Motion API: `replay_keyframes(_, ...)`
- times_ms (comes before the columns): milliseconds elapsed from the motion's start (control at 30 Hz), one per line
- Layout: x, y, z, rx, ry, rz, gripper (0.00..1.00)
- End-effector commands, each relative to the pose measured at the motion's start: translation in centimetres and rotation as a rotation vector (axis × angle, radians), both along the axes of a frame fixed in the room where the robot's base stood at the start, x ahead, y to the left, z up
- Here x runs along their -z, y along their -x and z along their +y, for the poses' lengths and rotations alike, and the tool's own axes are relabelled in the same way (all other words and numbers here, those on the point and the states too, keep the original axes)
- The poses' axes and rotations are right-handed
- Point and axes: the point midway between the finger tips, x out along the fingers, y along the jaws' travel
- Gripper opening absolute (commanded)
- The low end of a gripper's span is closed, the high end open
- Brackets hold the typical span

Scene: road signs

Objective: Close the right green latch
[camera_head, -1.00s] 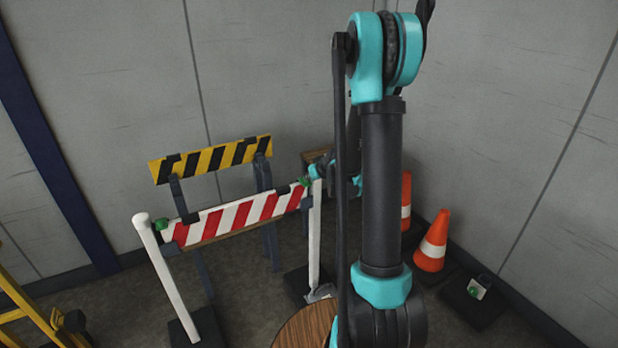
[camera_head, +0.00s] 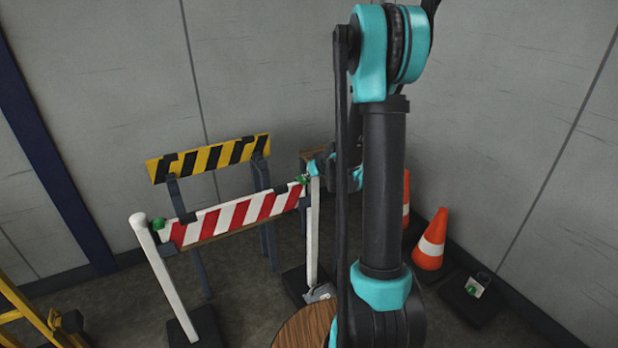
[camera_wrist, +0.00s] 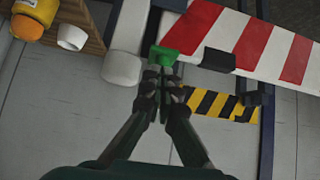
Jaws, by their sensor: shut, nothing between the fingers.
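The right green latch (camera_head: 303,181) is at the right end of the red-and-white barrier board (camera_head: 238,214), beside the top of the right white post (camera_head: 313,225). In the wrist view the green latch (camera_wrist: 164,55) lies between the white post top (camera_wrist: 122,68) and the striped board (camera_wrist: 262,42). My gripper (camera_wrist: 160,72) is shut and empty, its fingertips right at the latch's edge. They look to be touching it, but I cannot be sure. In the head view my gripper is small and partly hidden near the post top. The left green latch (camera_head: 159,224) is by the left white post (camera_head: 163,275).
A yellow-and-black barrier (camera_head: 208,158) stands behind the striped board. Orange cones (camera_head: 431,240) stand to the right by the wall. A yellow frame (camera_head: 32,315) is at the lower left. In the wrist view a wooden crate (camera_wrist: 88,27) holds a yellow object.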

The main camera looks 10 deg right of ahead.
Motion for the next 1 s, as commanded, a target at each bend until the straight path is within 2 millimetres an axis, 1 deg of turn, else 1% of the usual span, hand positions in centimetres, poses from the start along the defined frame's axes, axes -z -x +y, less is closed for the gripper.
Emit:
replay_keyframes(267, -3.1, -0.5, 0.7, 0.001, 0.003, 0.003, 0.00)
replay_keyframes(467, -2.1, 2.2, -0.3, 0.004, 0.001, 0.003, 0.00)
replay_keyframes(700, -0.7, 5.9, -1.5, 0.004, 0.001, 0.003, 0.00)
replay_keyframes(800, -0.2, 7.1, -1.9, 0.004, 0.001, 0.003, 0.00)
replay_keyframes(1000, 0.1, 8.6, -2.2, 0.003, 0.001, 0.007, 0.00)
